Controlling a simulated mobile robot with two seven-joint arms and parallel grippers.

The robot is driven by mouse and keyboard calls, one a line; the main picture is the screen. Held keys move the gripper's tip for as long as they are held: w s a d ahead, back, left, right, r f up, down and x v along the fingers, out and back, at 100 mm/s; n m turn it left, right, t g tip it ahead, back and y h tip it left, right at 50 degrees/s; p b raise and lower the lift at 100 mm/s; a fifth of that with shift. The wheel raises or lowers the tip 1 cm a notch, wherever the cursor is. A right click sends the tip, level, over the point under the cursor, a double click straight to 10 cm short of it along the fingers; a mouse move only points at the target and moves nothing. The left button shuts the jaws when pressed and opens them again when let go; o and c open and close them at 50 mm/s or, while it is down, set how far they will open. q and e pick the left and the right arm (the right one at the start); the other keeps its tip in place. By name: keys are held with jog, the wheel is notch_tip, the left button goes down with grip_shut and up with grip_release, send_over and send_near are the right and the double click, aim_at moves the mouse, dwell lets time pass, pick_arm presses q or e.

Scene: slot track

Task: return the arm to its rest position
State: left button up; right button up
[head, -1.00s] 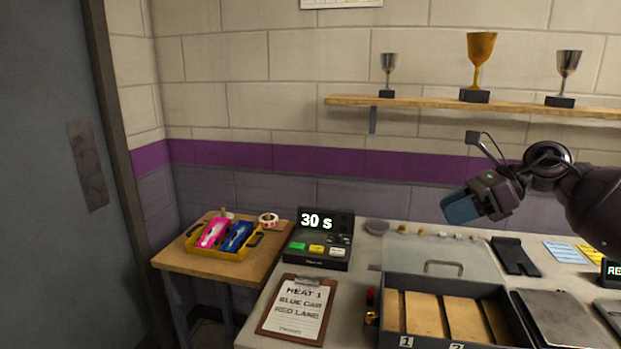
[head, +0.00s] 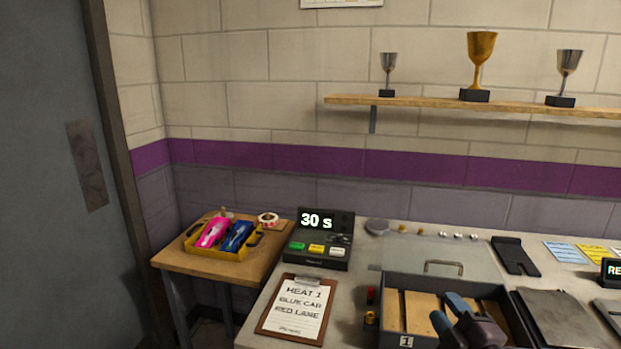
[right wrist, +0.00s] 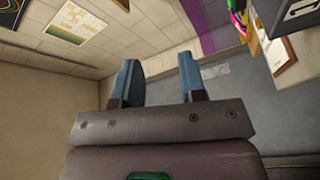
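My right gripper (head: 448,311) shows at the bottom of the head view, in front of the grey box with numbered compartments (head: 409,341). Its two blue fingers stand apart with nothing between them. In the right wrist view the gripper (right wrist: 160,78) is also open and empty, with wall and ceiling behind it. Part of the box is hidden behind the gripper. My left gripper is not in view.
A timer reading 30 s (head: 318,250) and a clipboard (head: 297,310) are on the bench left of the box. A yellow tray (head: 226,253) with a pink car (head: 211,234) and a blue car (head: 237,236) sits on a side table. A trophy shelf (head: 420,101) is above.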

jog(key=s+d+f+m+g+h, duration=0.45)
jog(key=s+f+m+g, duration=0.25)
jog(key=s+f+m, duration=0.4)
jog(key=s+a+f+m+g, duration=0.1)
jog(key=s+f+m+g, duration=0.2)
jog(key=s, duration=0.6)
jog(key=s+f+m+g, duration=0.2)
jog(key=s+f+g, duration=0.25)
jog(key=s, duration=0.55)
jog(key=w+f+n+t+y+b, duration=0.1)
jog(key=w+f+t+b, duration=0.4)
jog(key=f, duration=0.9)
jog(key=w+t, duration=0.1)
jog(key=w, duration=0.1)
jog(key=shift+w+a+t, duration=0.3)
jog(key=shift+a+t, duration=0.05)
